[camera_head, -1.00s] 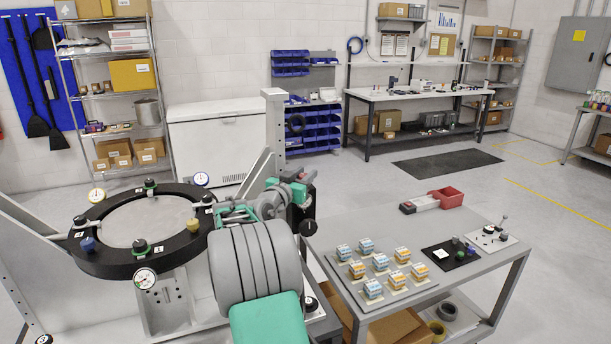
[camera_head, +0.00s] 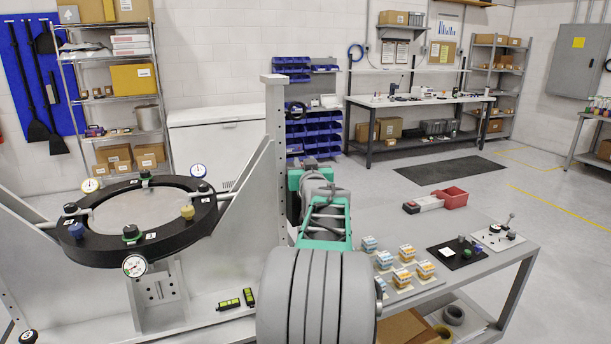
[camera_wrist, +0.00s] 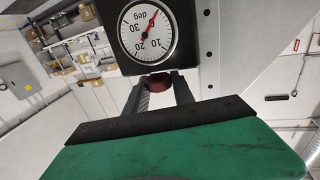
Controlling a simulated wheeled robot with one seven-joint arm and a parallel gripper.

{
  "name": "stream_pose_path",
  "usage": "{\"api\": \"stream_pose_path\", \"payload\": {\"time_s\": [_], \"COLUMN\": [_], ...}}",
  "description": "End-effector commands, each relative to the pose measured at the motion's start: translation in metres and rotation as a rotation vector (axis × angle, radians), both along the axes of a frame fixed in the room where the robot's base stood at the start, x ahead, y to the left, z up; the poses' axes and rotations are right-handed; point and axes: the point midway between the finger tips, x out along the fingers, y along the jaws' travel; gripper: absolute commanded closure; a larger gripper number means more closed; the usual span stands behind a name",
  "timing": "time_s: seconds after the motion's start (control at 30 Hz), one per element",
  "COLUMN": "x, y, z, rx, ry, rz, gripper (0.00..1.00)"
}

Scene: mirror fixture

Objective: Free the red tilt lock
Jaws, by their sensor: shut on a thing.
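The red tilt lock (camera_wrist: 160,82) is a small dark red knob in the wrist view, just below a round dial (camera_wrist: 148,30) marked in degrees. My gripper (camera_wrist: 160,88) has one finger on each side of the knob and is shut on it. In the head view my arm covers the gripper's tips and the lock, beside the upright grey post (camera_head: 275,150). The black mirror ring (camera_head: 205,218) of the fixture lies roughly level at the left, with knobs and small dials around its rim.
Two small black level-like pieces (camera_head: 249,297) lie on the fixture's base. The slanted grey brace (camera_head: 245,190) stands close to my arm.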

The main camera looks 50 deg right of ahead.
Motion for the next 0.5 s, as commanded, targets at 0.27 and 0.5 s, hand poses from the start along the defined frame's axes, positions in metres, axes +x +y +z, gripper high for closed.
{"api": "stream_pose_path", "payload": {"time_s": [0.27, 0.5], "x": [-0.0039, -0.0026], "y": [-0.0056, -0.0052], "z": [-0.008, -0.0009], "rx": [0.007, 0.01], "ry": [0.006, 0.006], "rz": [0.253, 0.484], "gripper": [1.0, 1.0]}}
